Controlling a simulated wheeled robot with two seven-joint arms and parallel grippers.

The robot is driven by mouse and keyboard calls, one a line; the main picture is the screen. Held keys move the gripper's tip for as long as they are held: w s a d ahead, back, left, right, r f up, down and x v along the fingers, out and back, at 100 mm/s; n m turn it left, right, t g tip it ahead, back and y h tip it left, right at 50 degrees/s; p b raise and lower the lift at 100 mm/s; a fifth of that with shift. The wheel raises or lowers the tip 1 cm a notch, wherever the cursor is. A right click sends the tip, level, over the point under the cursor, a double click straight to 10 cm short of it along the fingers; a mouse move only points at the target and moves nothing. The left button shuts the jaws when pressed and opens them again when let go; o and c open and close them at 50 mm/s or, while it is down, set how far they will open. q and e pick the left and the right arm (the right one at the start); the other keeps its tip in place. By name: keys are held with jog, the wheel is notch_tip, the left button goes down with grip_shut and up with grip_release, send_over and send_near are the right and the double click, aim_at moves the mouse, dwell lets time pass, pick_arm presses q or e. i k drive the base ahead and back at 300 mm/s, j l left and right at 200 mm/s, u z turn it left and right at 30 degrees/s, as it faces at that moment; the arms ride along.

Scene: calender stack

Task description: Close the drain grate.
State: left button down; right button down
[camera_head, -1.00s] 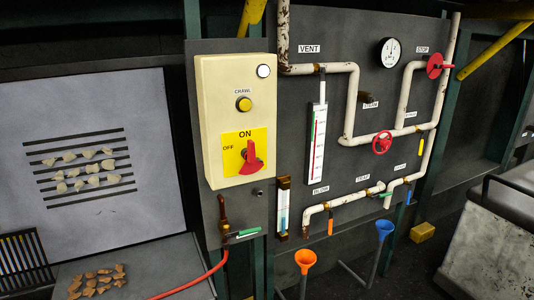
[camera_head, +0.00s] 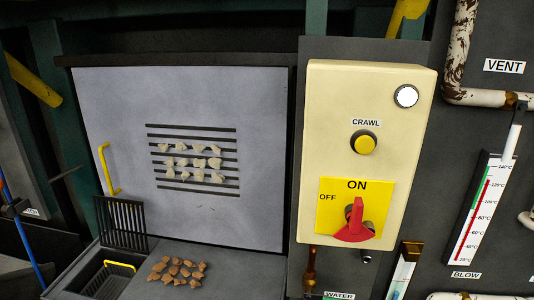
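The drain grate (camera_head: 122,222) is a black slatted panel at the lower left. It stands nearly upright at the back of a dark rectangular drain opening (camera_head: 84,276) in the grey ledge. A yellow handle (camera_head: 120,266) shows in or over the opening; what it belongs to is hard to tell. The lower part of the opening is cut off by the frame. Neither of my grippers is in view.
A pile of brown lumps (camera_head: 178,271) lies on the ledge right of the opening. A grey panel (camera_head: 250,110) with slots, pale lumps and a yellow side handle (camera_head: 107,170) rises behind. A cream control box (camera_head: 330,120) with a red switch is at right.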

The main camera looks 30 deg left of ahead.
aim_at(135, 204)
jog(key=i+l+u, duration=0.5)
jog(key=l+u, duration=0.15)
jog(key=i+l+u, duration=0.2)
jog(key=l+u, duration=0.15)
jog(key=i+l+u, duration=0.1)
jog(key=l+u, duration=0.2)
jog(key=l, duration=0.2)
